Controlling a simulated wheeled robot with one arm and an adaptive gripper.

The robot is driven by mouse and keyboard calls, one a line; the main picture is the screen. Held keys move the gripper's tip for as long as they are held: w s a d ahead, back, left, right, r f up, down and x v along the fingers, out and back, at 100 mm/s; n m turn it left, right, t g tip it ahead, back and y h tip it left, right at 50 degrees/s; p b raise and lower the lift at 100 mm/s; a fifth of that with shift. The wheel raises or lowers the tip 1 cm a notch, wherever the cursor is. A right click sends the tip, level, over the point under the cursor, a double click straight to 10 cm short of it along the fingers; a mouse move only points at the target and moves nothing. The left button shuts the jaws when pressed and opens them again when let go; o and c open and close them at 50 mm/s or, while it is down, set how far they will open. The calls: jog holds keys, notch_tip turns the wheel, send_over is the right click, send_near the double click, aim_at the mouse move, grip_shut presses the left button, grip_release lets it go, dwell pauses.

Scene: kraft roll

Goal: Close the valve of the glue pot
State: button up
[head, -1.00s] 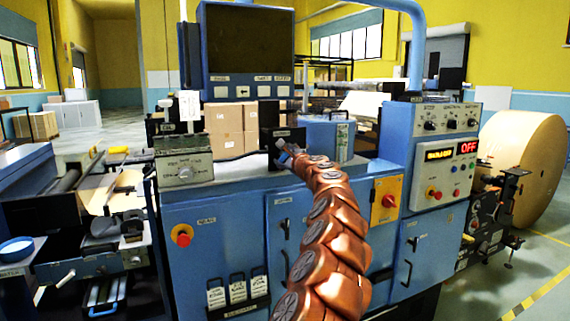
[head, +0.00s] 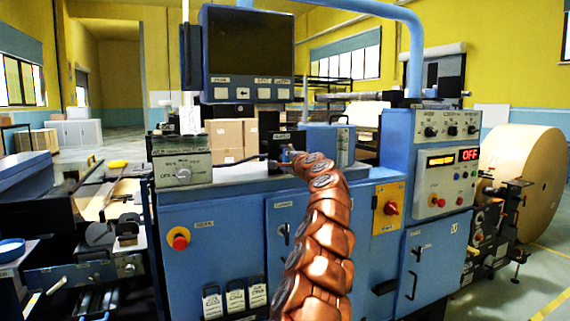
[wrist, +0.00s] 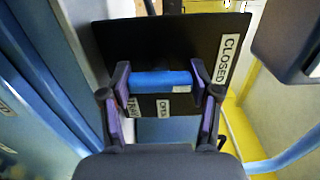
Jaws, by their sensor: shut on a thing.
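In the wrist view, a blue valve handle (wrist: 160,82) lies crosswise in front of a black plate (wrist: 165,40). The handle is apart from the CLOSED label. In the head view, my gripper (head: 289,153) is small at a dark box (head: 281,137) on the blue machine; the handle is hidden there.
A blue box (head: 322,142) stands right of my gripper, with a grey control box (head: 182,165) to the left. A monitor (head: 248,52) hangs above. Cabinet doors with a red knob (head: 391,208) lie below. A large kraft roll (head: 525,180) is at far right.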

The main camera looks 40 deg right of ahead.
jog(key=shift+a+n, duration=0.1)
jog(key=shift+n, duration=0.2)
jog(key=o, duration=1.2)
jog(key=shift+c, duration=0.2)
jog(key=shift+s, duration=0.1)
